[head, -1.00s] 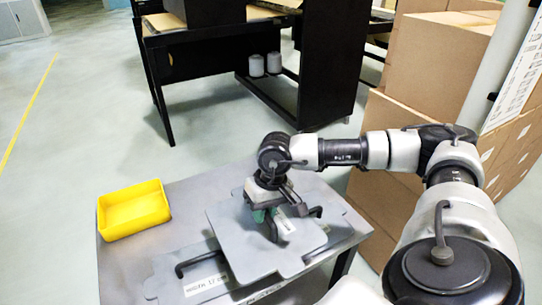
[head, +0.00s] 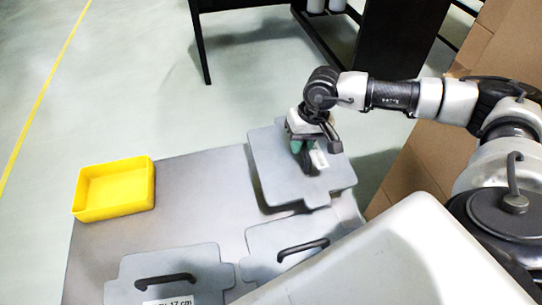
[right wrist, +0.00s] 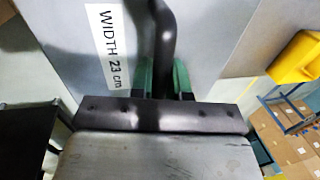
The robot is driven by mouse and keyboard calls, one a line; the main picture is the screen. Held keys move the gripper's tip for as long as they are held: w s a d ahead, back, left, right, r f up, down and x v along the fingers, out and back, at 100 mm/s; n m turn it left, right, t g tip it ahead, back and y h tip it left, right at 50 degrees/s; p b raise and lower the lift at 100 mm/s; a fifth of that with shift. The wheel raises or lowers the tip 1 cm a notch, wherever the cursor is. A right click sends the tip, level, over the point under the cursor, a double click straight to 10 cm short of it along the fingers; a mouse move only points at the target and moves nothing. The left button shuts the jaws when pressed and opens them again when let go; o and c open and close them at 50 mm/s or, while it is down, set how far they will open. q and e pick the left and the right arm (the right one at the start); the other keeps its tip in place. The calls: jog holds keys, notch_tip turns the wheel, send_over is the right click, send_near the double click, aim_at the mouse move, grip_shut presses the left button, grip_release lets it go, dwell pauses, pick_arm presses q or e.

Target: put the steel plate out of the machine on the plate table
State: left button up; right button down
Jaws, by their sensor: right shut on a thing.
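My right gripper (head: 308,158) is shut on the black handle of a flat grey steel plate (head: 268,160). The right wrist view shows its green fingers (right wrist: 162,78) on either side of the bar handle (right wrist: 165,30), and the plate's label (right wrist: 105,45) reads "WIDTH 23 cm". The plate is over the back right part of the grey plate table (head: 200,190); I cannot tell whether it touches the top. Two more grey plates with black handles lie at the front: a left one (head: 205,265) with a label partly reading "17 cm", and a middle one (head: 265,238). My left gripper is not in view.
A yellow bin (head: 120,208) stands at the table's back left corner. Bare tabletop lies between the bin and the held plate. Cardboard boxes (head: 440,155) stand to the right, and a black workbench (head: 385,40) stands behind.

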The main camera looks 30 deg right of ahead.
aim_at(267, 148)
jog(key=w+a+f, duration=0.1)
jog(key=w+a, duration=0.1)
jog(key=w+a+f+p, duration=0.1)
jog(key=f, duration=0.1)
jog(key=w+a+f, duration=0.1)
jog(key=w+a, duration=0.1)
jog(key=shift+w+a+f, duration=0.15)
jog(key=shift+w+a, duration=0.15)
jog(key=shift+w+a+f+p, duration=0.25)
jog(key=shift+a+f+p, duration=0.05)
jog(key=shift+a+f, duration=0.05)
notch_tip(267, 148, down, 4)
jog(key=shift+r+p, duration=0.2)
jog(key=shift+p, duration=0.35)
jog(key=shift+f, duration=0.2)
jog(key=shift+f, duration=0.1)
jog(key=c, duration=1.1)
grip_release()
jog(key=shift+s, duration=0.1)
